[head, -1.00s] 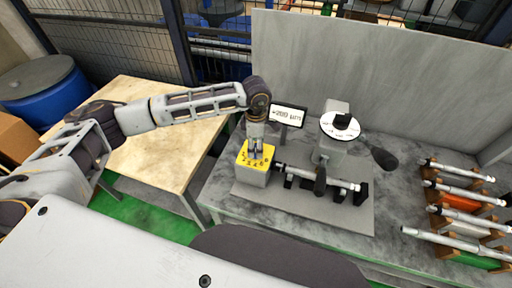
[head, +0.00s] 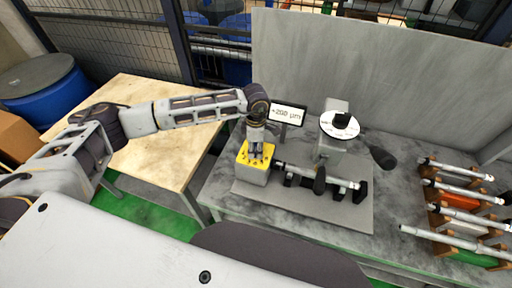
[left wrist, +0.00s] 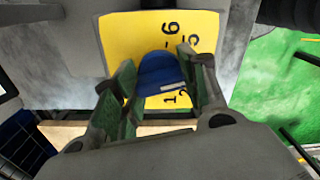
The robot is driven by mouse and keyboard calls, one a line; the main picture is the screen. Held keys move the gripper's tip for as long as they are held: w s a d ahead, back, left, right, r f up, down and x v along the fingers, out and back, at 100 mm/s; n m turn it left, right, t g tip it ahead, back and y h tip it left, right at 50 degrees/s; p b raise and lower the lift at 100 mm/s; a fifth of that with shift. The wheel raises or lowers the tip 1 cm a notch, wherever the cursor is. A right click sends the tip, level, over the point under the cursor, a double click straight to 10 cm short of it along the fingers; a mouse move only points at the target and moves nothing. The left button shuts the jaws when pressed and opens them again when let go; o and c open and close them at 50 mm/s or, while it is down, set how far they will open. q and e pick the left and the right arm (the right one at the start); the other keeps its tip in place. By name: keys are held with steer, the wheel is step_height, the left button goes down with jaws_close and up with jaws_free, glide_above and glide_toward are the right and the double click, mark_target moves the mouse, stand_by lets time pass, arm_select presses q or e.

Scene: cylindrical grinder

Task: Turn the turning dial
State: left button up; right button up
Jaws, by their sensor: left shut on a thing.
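The turning dial (left wrist: 160,72) is a blue knob on a yellow face plate (left wrist: 118,42) with black numbers, seen in the left wrist view. The plate is the top of a grey box (head: 252,174) at the left end of the grinder in the head view. My left gripper (head: 256,152) points down onto it. In the left wrist view its two green-padded fingers (left wrist: 158,76) are on either side of the blue dial, shut on it. In the head view the gripper hides the dial. My right gripper is not in view.
A small display (head: 288,115) stands behind the box and seems to read +260 µm. A metal shaft (head: 322,178) lies on the grinder, with a white round dial (head: 339,125) behind. Several shafts rest on a rack (head: 440,218) at right. A wooden table (head: 150,125) stands left.

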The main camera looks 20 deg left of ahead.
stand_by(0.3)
arm_select(q)
steer(key=shift+f+n+b, duration=0.1)
steer(key=shift+n+b, duration=1.4)
steer(key=shift+n, duration=0.1)
steer(key=shift+n+b, duration=0.95)
steer(key=shift+n, duration=0.35)
steer(key=o, duration=1)
steer(key=shift+r, duration=0.2)
steer(key=shift+r, duration=5.9)
